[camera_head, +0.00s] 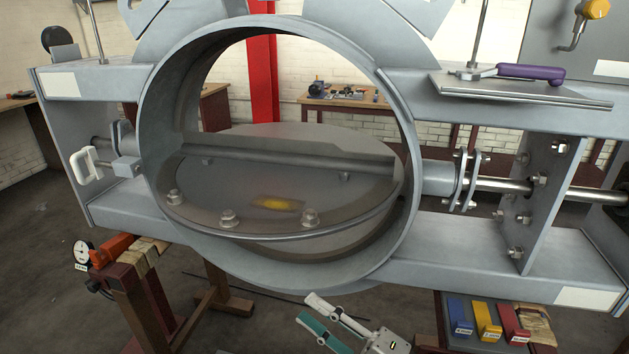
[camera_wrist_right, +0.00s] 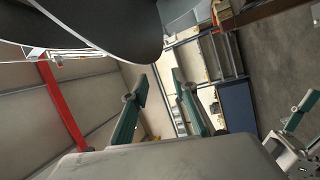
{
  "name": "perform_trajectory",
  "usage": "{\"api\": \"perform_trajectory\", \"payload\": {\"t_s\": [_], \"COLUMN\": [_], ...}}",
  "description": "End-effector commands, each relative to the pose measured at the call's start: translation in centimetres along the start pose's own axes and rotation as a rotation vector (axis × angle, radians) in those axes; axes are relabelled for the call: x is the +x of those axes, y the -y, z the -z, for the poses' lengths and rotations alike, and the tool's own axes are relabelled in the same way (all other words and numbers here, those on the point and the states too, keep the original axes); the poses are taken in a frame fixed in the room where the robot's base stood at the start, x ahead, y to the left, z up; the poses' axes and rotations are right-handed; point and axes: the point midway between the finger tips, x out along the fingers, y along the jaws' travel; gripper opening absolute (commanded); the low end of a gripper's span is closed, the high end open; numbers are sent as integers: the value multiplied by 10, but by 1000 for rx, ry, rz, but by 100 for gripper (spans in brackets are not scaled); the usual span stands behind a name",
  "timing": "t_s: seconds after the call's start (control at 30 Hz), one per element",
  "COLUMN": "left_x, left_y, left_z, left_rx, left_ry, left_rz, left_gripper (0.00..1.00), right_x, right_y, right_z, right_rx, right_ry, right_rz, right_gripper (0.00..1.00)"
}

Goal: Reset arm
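My right gripper (camera_head: 307,308) is low in the head view, below the damper ring. Its two green-padded fingers stand apart with nothing between them. In the right wrist view the same gripper (camera_wrist_right: 160,76) shows both fingers spread and empty. Part of another gripper, which looks like my left one (camera_wrist_right: 302,112), shows at the right edge of the wrist view, cut off by the frame. I cannot tell its opening. The left gripper is not in the head view.
The grey damper ring (camera_head: 150,158) with a tilted disc (camera_head: 240,185) fills the middle. A purple-handled tool (camera_head: 530,72) lies on the right shelf. Blue, yellow and red blocks (camera_head: 487,318) sit low right. A gauge (camera_head: 82,252) is low left. Open floor shows below the ring.

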Motion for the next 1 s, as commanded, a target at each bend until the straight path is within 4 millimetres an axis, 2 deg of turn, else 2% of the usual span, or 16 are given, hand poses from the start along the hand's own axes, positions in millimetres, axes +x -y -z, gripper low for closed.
{"api": "perform_trajectory", "payload": {"t_s": [0.1,0.17,0.3,0.4,0.5,0.6,0.73,1.0], "left_x": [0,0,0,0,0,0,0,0], "left_y": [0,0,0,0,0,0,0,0], "left_z": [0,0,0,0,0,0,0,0], "left_rx": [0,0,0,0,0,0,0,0], "left_ry": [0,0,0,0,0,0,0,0], "left_rz": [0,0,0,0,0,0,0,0], "left_gripper": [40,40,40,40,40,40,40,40], "right_x": [-38,-65,-140,-193,-238,-270,-292,-296], "right_y": [28,48,104,142,173,193,206,209], "right_z": [-38,-56,-80,-82,-75,-66,-58,-57], "right_rx": [281,418,720,898,1035,1127,1190,1201], "right_ry": [258,388,681,857,997,1093,1157,1169], "right_rz": [-22,-27,-32,-31,-30,-28,-29,-28], "right_gripper": [28,28,28,28,28,28,28,28]}}
